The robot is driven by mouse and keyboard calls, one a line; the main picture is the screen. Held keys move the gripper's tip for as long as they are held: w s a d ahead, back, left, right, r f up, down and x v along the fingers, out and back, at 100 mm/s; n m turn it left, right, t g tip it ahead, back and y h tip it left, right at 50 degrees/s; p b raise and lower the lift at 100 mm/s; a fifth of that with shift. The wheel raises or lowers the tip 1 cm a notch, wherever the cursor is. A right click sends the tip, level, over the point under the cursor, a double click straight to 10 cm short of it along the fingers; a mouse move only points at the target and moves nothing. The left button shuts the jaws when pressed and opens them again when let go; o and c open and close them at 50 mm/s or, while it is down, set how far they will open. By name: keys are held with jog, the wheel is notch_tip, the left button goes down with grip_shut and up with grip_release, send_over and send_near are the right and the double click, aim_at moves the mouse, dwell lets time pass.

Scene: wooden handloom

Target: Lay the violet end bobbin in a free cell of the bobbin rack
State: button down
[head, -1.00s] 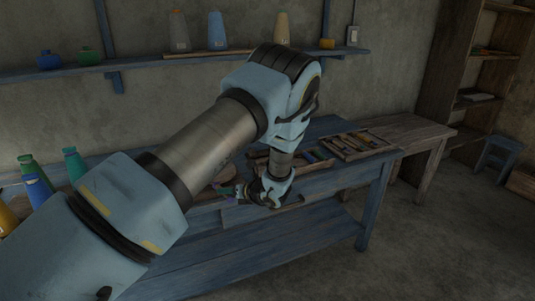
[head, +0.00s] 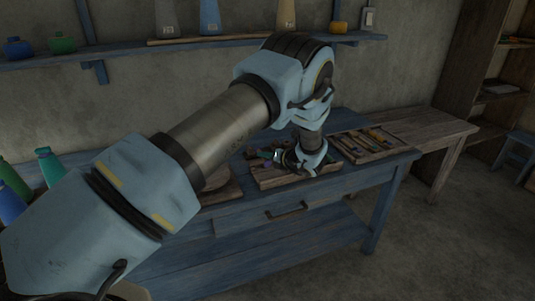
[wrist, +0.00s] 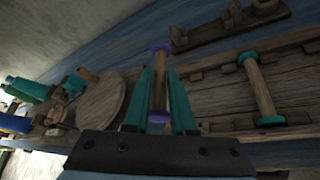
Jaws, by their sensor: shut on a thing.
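The violet end bobbin (wrist: 159,84) has a pale wooden shank and violet ends. In the wrist view it stands between the teal fingers of my gripper (wrist: 160,100), which is shut on it. The rack also shows in the wrist view (wrist: 205,98) as a wooden tray behind the held bobbin. A teal end bobbin (wrist: 262,88) lies in it, to the right of the held one. My arm hides part of the rack.
A second wooden tray (head: 343,155) with several small items stands right of the rack on the blue bench (head: 345,183). A round wooden disc (wrist: 103,104) lies to the left in the wrist view.

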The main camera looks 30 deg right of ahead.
aim_at(267, 177)
jog(key=shift+f+b, duration=2.15)
jog(key=shift+f, duration=1.2)
jog(key=c, duration=0.7)
grip_release()
jog(key=shift+s, duration=0.1)
jog(key=shift+o, duration=0.2)
jog(key=shift+s, duration=0.1)
